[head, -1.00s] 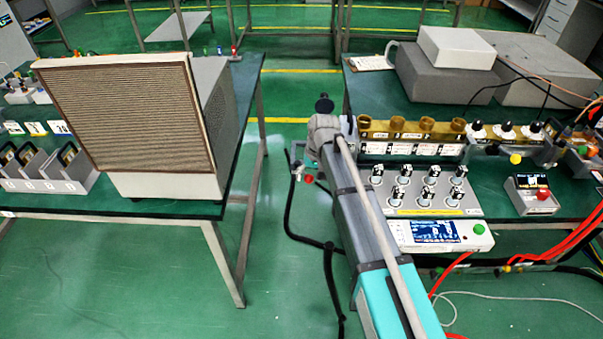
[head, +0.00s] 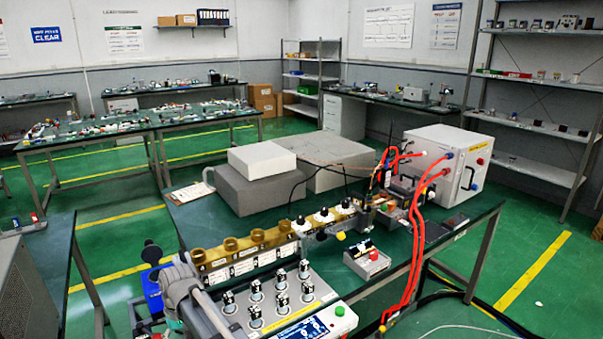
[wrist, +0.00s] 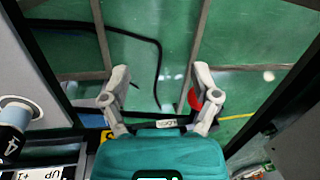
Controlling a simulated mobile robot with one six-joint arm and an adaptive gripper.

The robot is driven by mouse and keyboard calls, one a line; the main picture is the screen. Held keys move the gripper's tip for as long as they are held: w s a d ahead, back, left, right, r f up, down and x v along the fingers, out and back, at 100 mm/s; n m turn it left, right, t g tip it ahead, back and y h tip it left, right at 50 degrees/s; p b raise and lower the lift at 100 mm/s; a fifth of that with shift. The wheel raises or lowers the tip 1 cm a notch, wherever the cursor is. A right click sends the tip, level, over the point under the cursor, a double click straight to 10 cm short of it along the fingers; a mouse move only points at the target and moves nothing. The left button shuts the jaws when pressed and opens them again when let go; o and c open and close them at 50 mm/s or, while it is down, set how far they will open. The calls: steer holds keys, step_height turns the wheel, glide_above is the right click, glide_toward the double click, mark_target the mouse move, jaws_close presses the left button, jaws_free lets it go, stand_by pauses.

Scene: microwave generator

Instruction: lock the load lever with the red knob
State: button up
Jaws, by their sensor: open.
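In the wrist view my gripper (wrist: 160,85) is open, its two grey fingers wide apart with nothing between them but the floor beyond. A red round part (wrist: 194,99), which looks like the red knob, shows partly behind the right finger. The finger covers some of it, and I cannot tell whether they touch. The lever's shape and position cannot be made out. In the head view my grey wrist shows at the lower left; the fingers and the red knob do not show there.
A bench (head: 465,212) carries a panel of several black-and-white switches (head: 281,285), a brass-coloured block row (head: 240,250), a small box with a red button (head: 367,261) and a white cabinet (head: 447,160). Red hoses (head: 417,240) hang over its front. Grey boxes (head: 262,180) stand behind.

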steer(key=w+d+r+m+p, duration=0.1)
steer(key=d, duration=0.4)
steer(key=w+d+r+p, duration=0.1)
steer(key=d, duration=0.4)
steer(key=w+d+m, duration=0.1)
steer(key=d, duration=0.5)
steer(key=shift+w+r+m+t+p, duration=0.3)
steer(key=shift+w+r+p, duration=0.1)
steer(key=shift+m, duration=0.8)
steer(key=d, duration=0.3)
steer(key=d+r+p, duration=0.1)
steer(key=d, duration=0.3)
steer(key=d+r+p, duration=0.1)
steer(key=d, duration=0.3)
steer(key=shift+w, duration=0.3)
steer(key=s+d+r+m+p, duration=0.2)
steer(key=s+d, duration=0.1)
steer(key=d, duration=0.8)
steer(key=s+d+r+m+t+h+p, duration=0.1)
steer(key=s+d+r+m+p, duration=0.1)
steer(key=d, duration=1)
steer(key=shift+s+r+p, duration=0.25)
steer(key=shift+s+p, duration=0.05)
steer(key=shift+s, duration=0.15)
steer(key=c, duration=0.3)
